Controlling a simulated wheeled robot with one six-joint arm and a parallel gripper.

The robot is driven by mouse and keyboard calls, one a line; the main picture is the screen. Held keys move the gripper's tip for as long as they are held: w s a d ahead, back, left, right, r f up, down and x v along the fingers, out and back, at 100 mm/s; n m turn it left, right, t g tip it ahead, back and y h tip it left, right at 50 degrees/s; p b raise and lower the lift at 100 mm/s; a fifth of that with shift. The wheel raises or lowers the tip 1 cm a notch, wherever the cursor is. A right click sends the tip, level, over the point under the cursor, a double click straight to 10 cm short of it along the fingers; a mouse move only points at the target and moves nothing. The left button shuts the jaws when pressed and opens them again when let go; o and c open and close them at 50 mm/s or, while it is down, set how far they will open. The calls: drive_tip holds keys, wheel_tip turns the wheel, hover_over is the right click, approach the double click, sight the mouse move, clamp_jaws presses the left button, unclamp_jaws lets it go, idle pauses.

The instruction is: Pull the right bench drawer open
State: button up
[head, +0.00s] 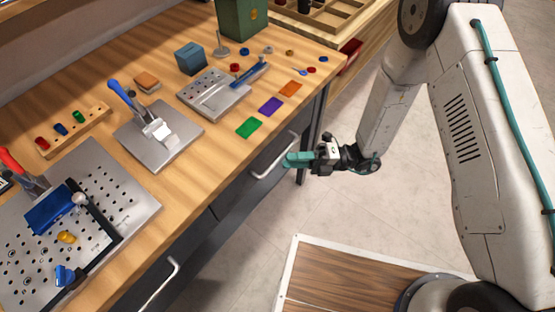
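The right bench drawer (247,187) has a dark grey front under the wooden bench top, and it looks closed. Its pale bar handle (270,168) runs along the front. My gripper (289,160) has teal fingers that point left toward this handle, close to its right part in the picture. I cannot tell whether the fingers touch the handle or stand in front of it. The gap between the fingers is not clear from this angle.
The left drawer's handle (160,286) is at the bottom left. The bench top (205,150) carries toggle clamps, a perforated plate (120,185), coloured cards and a green box (240,18). Floor (240,265) in front of the drawers is clear.

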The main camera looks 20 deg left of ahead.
sight(277, 161)
drive_tip(key=x, duration=0.4)
drive_tip(key=shift+s+a+r, duration=0.1)
drive_tip(key=shift+s+a, duration=0.1)
drive_tip(key=shift+a, duration=0.15)
drive_tip(key=shift+c, duration=0.2)
clamp_jaws()
